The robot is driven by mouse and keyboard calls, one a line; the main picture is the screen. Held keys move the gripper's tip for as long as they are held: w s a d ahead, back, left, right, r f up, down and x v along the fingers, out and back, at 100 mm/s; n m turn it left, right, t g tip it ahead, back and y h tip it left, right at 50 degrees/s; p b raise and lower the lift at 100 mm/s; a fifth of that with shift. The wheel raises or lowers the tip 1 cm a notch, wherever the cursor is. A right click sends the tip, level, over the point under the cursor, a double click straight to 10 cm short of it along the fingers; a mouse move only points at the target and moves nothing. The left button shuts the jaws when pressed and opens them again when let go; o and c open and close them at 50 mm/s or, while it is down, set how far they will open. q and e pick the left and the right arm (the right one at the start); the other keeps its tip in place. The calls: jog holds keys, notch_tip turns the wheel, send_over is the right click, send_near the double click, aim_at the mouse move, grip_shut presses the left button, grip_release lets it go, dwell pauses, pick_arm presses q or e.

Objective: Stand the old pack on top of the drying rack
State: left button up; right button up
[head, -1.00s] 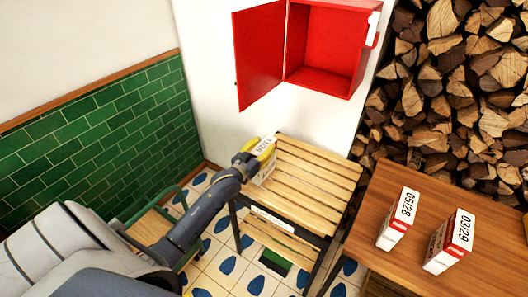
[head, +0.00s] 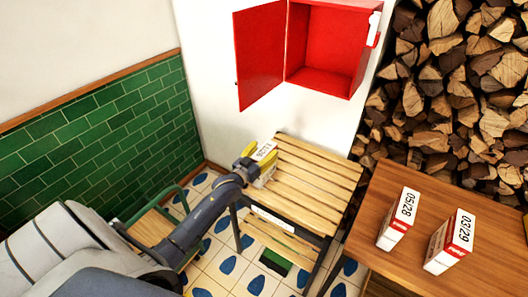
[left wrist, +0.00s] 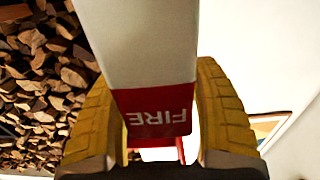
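A white pack (head: 264,151) with a dark printed label is in my left gripper (head: 257,169), at the left end of the drying rack's top. The drying rack (head: 318,173) is a wooden slatted stand with dark legs. In the left wrist view the pack (left wrist: 152,60) is white with a red band reading FIRE, between my two yellow fingers, which close on its sides. The pack looks roughly upright; whether its base touches the slats is hidden. Its date is too small to read surely. My right gripper is out of view.
Two similar packs, 05/28 (head: 398,220) and 03/29 (head: 450,243), stand on the brown table (head: 490,272) at right. An open red cabinet (head: 323,80) hangs above the rack. Stacked firewood (head: 450,80) is behind the table. The rack's slats right of the pack are clear.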

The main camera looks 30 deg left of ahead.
pick_arm(q)
jog(key=shift+s+r, duration=0.1)
jog(key=shift+r, duration=0.05)
